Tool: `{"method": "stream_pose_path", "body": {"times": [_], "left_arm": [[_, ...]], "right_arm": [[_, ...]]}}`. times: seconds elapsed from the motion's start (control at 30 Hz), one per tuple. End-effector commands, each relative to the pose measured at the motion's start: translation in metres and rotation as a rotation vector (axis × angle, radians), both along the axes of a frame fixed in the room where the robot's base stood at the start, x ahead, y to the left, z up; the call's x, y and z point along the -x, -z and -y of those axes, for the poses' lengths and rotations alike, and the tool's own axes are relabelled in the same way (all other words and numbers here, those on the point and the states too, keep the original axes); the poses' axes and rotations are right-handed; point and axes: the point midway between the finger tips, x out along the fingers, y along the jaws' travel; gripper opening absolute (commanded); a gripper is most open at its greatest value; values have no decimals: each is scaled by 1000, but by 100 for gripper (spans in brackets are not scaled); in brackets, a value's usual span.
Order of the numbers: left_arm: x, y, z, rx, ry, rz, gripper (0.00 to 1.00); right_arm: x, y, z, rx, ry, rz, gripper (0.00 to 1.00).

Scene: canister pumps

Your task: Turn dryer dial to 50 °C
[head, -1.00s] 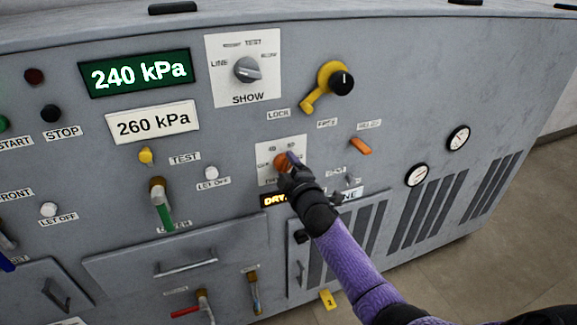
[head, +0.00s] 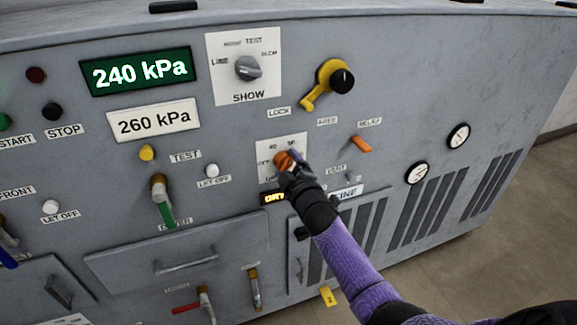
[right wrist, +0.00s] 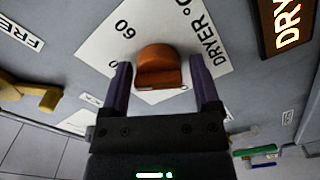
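The orange dryer dial (head: 283,159) sits on a white plate (head: 264,146) on the grey panel. Small marks that look like 40 and 50 show above it, with OFF to its left. My right gripper (head: 290,160) is at the dial. In the right wrist view, its two purple fingers (right wrist: 160,75) stand on either side of the orange knob (right wrist: 159,66), with a narrow gap showing, clearest on the right. The plate there reads 60 and DRYER °C. My gripper hides part of the plate, and I cannot tell which mark the dial points at. My left gripper is not in view.
A lit DRY sign (head: 274,197) is just below the dial plate. A grey SHOW knob (head: 248,68) and a white button (head: 211,170) are to the left.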

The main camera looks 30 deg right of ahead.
Motion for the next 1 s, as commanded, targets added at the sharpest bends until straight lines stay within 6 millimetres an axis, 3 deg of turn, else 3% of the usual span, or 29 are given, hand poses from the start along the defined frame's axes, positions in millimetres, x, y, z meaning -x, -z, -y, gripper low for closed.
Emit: {"method": "stream_pose_path", "body": {"times": [0.07, 0.37, 0.47, 0.8, 1.0], "left_arm": [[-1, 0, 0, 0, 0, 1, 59], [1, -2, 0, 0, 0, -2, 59], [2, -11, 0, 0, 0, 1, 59], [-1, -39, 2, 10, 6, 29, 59], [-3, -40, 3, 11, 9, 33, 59]], "right_arm": [[0, -1, 0, 0, 0, 1, 97], [2, -3, -1, 1, -1, 5, 97], [15, -5, -4, 0, -2, 5, 97], [87, -4, -21, 0, 0, 2, 97], [97, -2, -23, 1, 0, 3, 97]]}}
